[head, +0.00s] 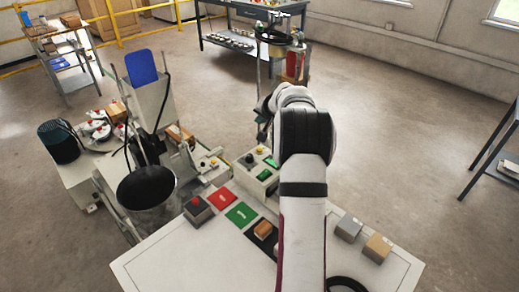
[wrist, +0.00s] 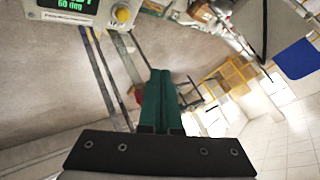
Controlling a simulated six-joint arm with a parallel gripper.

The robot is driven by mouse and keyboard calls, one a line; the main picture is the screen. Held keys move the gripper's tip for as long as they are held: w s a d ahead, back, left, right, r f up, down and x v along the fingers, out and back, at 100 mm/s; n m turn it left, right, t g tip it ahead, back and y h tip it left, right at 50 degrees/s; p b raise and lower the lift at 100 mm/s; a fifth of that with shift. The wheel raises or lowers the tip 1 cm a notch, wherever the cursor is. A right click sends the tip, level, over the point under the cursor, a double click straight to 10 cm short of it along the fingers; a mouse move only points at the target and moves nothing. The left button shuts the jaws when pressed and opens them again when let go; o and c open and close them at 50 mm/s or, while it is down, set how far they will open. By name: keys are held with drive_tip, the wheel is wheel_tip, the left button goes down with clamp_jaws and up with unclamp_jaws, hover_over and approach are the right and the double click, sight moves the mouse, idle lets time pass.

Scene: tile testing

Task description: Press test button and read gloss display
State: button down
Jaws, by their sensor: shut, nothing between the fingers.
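The gloss meter (head: 253,180) is a pale box on the white table, with green displays, a black knob and a small yellow button (head: 261,150) on top. In the wrist view a panel at the top left shows a lit green display (wrist: 68,4) reading "60" and more digits, cut off by the frame edge. A yellow button (wrist: 122,14) sits beside that display. My gripper (wrist: 160,72) is shut and empty, its teal fingers together, apart from the button. In the head view my arm reaches past the meter, and its fingers are hard to make out.
Two blocks, grey (head: 348,228) and tan (head: 377,247), sit right. A machine (head: 150,90) stands left.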

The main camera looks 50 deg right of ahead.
drive_tip(key=shift+f, duration=0.1)
hover_over(260, 154)
drive_tip(key=shift+f, duration=4.3)
drive_tip(key=shift+f, duration=0.1)
drive_tip(key=shift+f, duration=0.3)
drive_tip(key=shift+f, duration=0.5)
drive_tip(key=shift+r, duration=0.95)
drive_tip(key=shift+r, duration=2.5)
